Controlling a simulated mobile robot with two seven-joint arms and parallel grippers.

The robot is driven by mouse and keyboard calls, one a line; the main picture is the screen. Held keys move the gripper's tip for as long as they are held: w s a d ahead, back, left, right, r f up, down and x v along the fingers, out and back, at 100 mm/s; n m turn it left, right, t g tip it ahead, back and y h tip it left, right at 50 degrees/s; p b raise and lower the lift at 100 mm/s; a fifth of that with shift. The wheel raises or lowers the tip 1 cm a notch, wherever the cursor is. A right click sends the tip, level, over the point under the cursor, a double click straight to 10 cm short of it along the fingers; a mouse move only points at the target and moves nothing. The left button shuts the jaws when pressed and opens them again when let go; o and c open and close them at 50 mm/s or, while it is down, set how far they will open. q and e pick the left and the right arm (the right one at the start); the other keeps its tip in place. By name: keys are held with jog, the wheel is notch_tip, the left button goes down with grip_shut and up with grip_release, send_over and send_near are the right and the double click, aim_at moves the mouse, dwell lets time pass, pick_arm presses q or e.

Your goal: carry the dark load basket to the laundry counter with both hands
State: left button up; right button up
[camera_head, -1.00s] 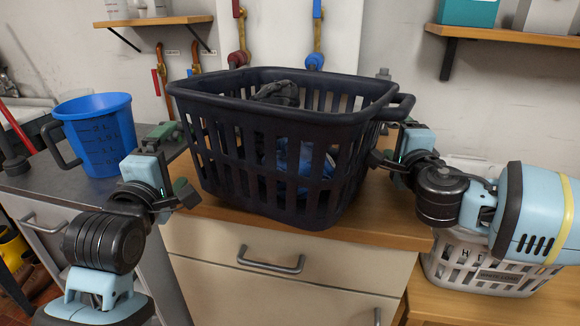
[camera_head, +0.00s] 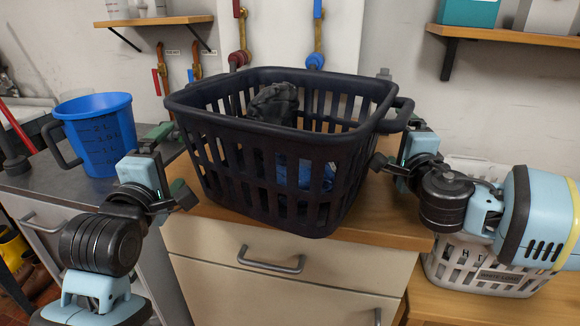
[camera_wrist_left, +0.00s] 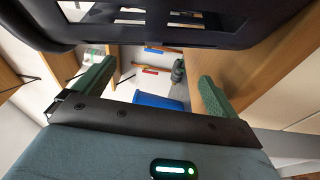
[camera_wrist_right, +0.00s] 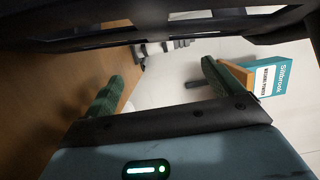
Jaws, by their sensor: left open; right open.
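The dark load basket (camera_head: 250,185) stands at the front of the wooden-topped counter (camera_head: 390,228). Dark cloth (camera_head: 274,103) and blue cloth (camera_head: 303,173) lie inside it. My left gripper (camera_head: 170,163) is open beside the basket's left side. In the left wrist view the basket (camera_wrist_left: 200,35) fills the top, and nothing lies between the fingers (camera_wrist_left: 155,80). My right gripper (camera_head: 398,145) is open beside the right side, near the basket's right handle (camera_head: 400,115). In the right wrist view the basket (camera_wrist_right: 150,18) crosses the top, with the fingers (camera_wrist_right: 160,78) empty.
A blue measuring bucket (camera_head: 100,140) stands on the dark worktop (camera_head: 75,200) at left. A pale labelled basket (camera_head: 478,270) sits on a lower wooden surface (camera_head: 450,305) at right, behind my right arm. Shelves and pipes are on the wall. Drawers (camera_head: 275,290) face me.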

jog(key=s, duration=1.1)
jog(key=shift+a, duration=0.1)
pick_arm(q)
jog(key=shift+s+a+p, duration=0.25)
jog(key=shift+a+p, duration=0.4)
jog(key=shift+a, duration=0.3)
jog(key=shift+s+a+p, duration=0.25)
jog(key=shift+a+p, duration=0.35)
jog(key=shift+a, duration=0.4)
jog(key=shift+s+a+p, duration=0.25)
jog(key=shift+a+p, duration=0.4)
jog(key=shift+a, duration=0.3)
pick_arm(e)
jog(key=shift+s+r, duration=0.15)
jog(key=shift+r, duration=1.2)
jog(key=shift+s+r, duration=0.15)
jog(key=shift+r, duration=1.2)
pick_arm(q)
jog(key=shift+f, duration=0.1)
pick_arm(e)
jog(key=shift+f, duration=0.1)
